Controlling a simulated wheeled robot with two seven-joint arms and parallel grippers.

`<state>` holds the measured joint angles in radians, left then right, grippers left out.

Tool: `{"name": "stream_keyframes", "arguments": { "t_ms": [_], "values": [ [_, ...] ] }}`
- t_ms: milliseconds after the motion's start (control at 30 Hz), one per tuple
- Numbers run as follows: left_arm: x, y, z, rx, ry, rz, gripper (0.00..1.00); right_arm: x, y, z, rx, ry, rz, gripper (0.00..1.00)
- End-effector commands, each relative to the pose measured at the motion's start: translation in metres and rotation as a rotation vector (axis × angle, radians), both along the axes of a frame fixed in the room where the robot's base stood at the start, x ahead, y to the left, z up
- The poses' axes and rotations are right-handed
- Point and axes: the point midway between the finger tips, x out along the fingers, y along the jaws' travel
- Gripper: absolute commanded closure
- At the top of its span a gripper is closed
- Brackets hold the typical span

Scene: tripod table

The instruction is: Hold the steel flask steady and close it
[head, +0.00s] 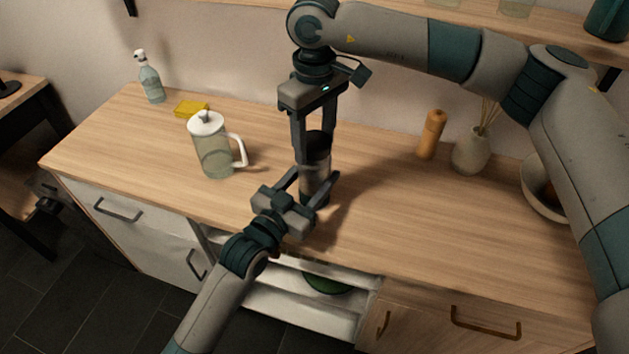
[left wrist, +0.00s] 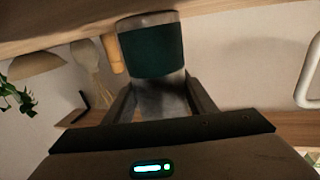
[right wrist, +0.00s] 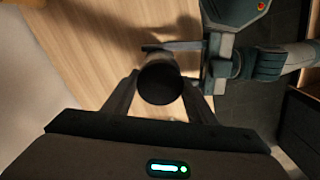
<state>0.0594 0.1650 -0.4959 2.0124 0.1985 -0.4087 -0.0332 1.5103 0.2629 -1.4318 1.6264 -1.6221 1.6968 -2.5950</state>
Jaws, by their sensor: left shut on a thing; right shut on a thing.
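The steel flask (head: 315,172) stands upright on the wooden counter near its front edge. Its dark green lower band (left wrist: 152,48) shows in the left wrist view. My left gripper (head: 313,186) comes from the front and is shut around the flask's body. The dark lid (head: 316,143) is at the flask's mouth, in line with the body. My right gripper (head: 314,148) points straight down from above and is shut on the lid. The right wrist view shows the lid (right wrist: 160,84) end-on between the fingers. The seam between lid and flask is too small to judge.
A glass pitcher (head: 213,150) stands to the left, with a yellow sponge (head: 191,109) and a spray bottle (head: 150,80) behind it. A wooden mill (head: 431,135), a reed vase (head: 471,151) and a bowl (head: 540,192) stand to the right.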

Motion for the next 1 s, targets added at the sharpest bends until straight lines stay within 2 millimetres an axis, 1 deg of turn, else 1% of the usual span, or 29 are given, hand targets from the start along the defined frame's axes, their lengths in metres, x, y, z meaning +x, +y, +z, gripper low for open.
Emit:
{"name": "stream_keyframes", "arguments": {
  "t_ms": [167, 1000],
  "values": [
    [0.0001, 0.0005, -0.0005, 0.001, 0.0, 0.001, 1.0, 0.0007, -0.0006, 0.0, -0.001, -0.001, -0.201, 0.75],
    [0.0, 0.0006, -0.0006, 0.001, 0.0, 0.001, 1.0, 0.0007, -0.0013, -0.0007, 0.001, 0.001, -1.474, 0.75]
  ]
}}
